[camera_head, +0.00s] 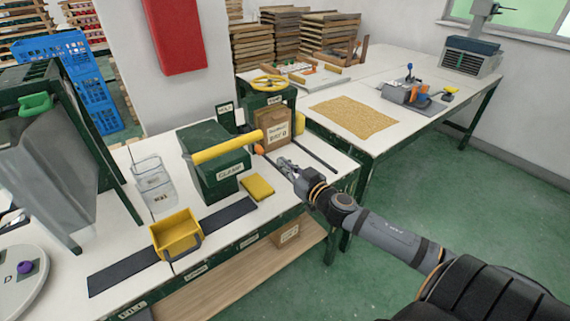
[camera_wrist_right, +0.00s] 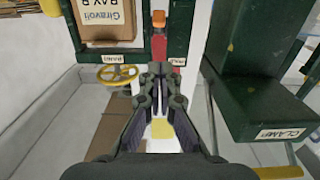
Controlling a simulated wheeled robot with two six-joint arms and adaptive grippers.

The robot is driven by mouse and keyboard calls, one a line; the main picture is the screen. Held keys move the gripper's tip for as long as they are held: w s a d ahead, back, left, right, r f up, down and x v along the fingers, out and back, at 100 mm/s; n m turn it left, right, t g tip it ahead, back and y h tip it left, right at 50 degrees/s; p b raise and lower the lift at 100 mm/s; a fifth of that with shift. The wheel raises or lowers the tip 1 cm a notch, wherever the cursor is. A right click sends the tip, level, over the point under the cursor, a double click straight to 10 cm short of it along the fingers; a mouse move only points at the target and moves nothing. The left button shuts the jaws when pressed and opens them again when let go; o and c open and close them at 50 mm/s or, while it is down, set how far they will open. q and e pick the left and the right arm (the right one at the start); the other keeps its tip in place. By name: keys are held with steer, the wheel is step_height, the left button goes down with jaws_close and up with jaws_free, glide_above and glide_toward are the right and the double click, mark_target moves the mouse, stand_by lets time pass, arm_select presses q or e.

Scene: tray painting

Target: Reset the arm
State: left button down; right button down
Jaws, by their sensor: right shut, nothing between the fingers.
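My right arm reaches in from the lower right in the head view. Its gripper (camera_head: 284,163) is over the near table, beside the green box with the yellow bar (camera_head: 228,146) and to the right of it. In the right wrist view the two fingers of the right gripper (camera_wrist_right: 160,68) meet at the tips with nothing between them. The green box (camera_wrist_right: 255,100), with its "CLAMP" label, shows at the right of that view. My left gripper does not show in either view.
A yellow sponge-like block (camera_head: 257,188) and a yellow bin (camera_head: 176,234) lie on the near table. A cardboard box (camera_head: 273,130) and a yellow handwheel (camera_head: 269,84) stand behind the gripper. Clear containers (camera_head: 153,184) are at the left. Green floor (camera_head: 440,200) is open at right.

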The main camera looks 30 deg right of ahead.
steer(key=shift+f, duration=0.1)
